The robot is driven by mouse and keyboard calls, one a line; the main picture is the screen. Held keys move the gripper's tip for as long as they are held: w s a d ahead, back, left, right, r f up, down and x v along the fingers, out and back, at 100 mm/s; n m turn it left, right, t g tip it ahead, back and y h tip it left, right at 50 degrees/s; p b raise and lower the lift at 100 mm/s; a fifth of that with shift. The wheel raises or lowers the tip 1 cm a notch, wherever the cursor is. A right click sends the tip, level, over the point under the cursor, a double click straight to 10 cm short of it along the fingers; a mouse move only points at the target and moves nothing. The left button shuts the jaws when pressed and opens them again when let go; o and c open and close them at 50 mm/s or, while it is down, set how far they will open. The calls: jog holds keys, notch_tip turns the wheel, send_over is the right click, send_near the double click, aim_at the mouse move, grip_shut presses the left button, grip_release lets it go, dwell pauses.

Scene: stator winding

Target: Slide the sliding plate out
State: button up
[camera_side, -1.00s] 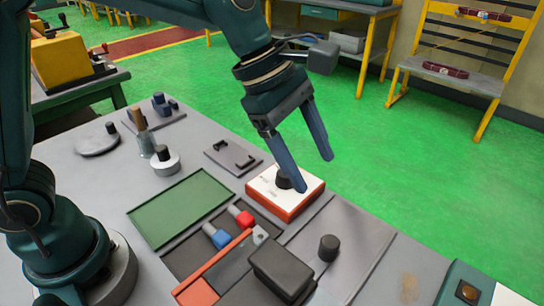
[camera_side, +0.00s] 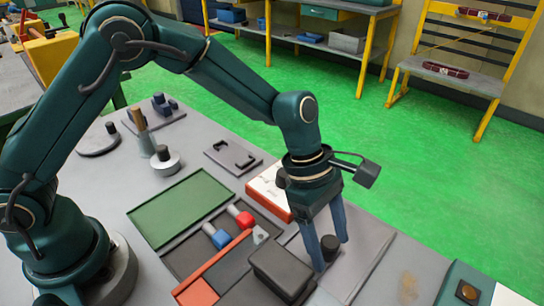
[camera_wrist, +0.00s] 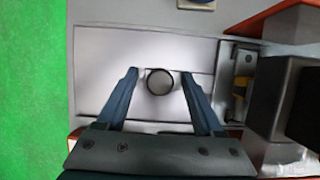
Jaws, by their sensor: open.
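The sliding plate (camera_side: 366,240) is a flat grey plate on the bench, with a round black knob (camera_side: 329,244) standing upright on it. The plate (camera_wrist: 108,62) and the knob (camera_wrist: 159,83) also show in the wrist view. My gripper (camera_side: 332,256) is open and points down, with one finger on each side of the knob. In the wrist view my fingers (camera_wrist: 159,76) stand apart from the knob, with a gap on both sides. To the right of the plate there, a narrow opening shows a yellow piece (camera_wrist: 239,86) inside.
A dark block (camera_side: 282,268) stands close left of the knob. A white-topped red box (camera_side: 268,189) sits behind my gripper. A green tray (camera_side: 180,207), a red part (camera_side: 243,218) and a blue part (camera_side: 217,237) lie further left. A control box (camera_side: 466,290) stands at the front right.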

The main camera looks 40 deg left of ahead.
grip_shut()
dwell(1.4)
